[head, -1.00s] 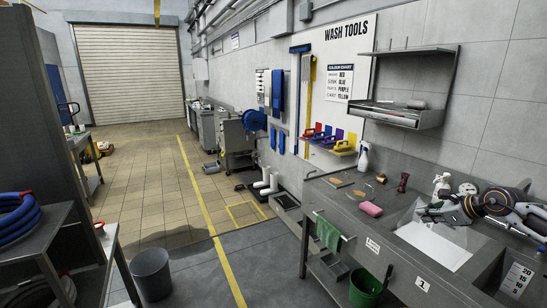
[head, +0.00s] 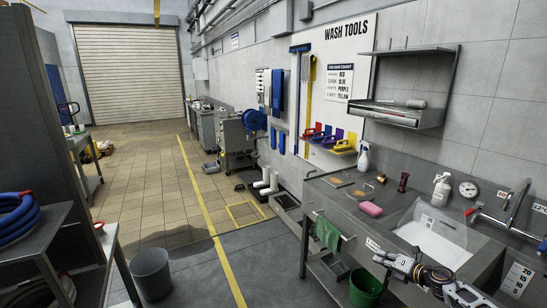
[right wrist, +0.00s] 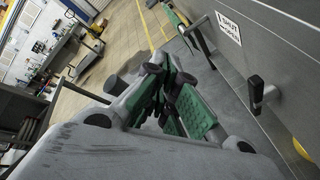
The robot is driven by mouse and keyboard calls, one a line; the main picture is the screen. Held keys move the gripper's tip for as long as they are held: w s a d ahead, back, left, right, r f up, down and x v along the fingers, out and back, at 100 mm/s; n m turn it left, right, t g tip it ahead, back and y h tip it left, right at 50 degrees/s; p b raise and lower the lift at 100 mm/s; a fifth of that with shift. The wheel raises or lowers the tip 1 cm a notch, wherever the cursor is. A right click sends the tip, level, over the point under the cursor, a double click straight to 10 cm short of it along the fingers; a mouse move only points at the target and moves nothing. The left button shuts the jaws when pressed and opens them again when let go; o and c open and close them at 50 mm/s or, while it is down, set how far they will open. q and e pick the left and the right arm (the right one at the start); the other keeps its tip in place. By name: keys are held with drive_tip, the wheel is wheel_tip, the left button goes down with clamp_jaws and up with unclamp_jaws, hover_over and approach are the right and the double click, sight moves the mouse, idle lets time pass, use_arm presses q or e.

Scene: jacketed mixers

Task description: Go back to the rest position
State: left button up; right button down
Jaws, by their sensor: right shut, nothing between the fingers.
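My right gripper (head: 383,261) is in the lower right of the head view, in front of the sink bench's front edge. Its fingers are shut with nothing between them, and it points left. In the right wrist view the closed fingers (right wrist: 160,92) are in the middle, with the bench front to their right. My left gripper is not in view.
The steel bench (head: 345,205) carries a sink, a pink sponge (head: 371,209), a spray bottle (head: 441,190) and a round gauge (head: 468,189). A green cloth (head: 327,233) hangs at its front. A green bucket (head: 365,289) stands below. Floor left of the bench is clear around a grey bucket (head: 151,273).

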drive_tip(key=s+a+f+m+g+h, duration=0.1)
drive_tip(key=s+f+m+h, duration=0.1)
drive_tip(key=s+f+m, duration=0.75)
drive_tip(key=s+f+m+g+h, duration=0.15)
drive_tip(key=s+f, duration=0.45)
drive_tip(key=f, duration=0.9)
drive_tip(key=s+a+f+m+h, duration=0.1)
drive_tip(key=s+f+m+h, duration=0.2)
drive_tip(key=s+f+m, duration=0.7)
drive_tip(key=s+a+f+m+g, duration=0.1)
drive_tip(key=s+a+f+g, duration=0.1)
drive_tip(key=s+f, duration=0.65)
drive_tip(key=s+a+f+m+g, duration=0.2)
drive_tip(key=s+a+f+g, duration=0.1)
drive_tip(key=s+f, duration=0.5)
drive_tip(key=s+a+f+m+g, duration=0.2)
drive_tip(key=s+a, duration=0.2)
drive_tip(key=s, duration=0.7)
drive_tip(key=s+a+f+m+g, duration=0.2)
drive_tip(key=s+a, duration=0.2)
drive_tip(key=s, duration=0.8)
drive_tip(key=shift+s+a+f, duration=0.15)
drive_tip(key=shift+s+f, duration=0.15)
drive_tip(key=shift+f, duration=0.05)
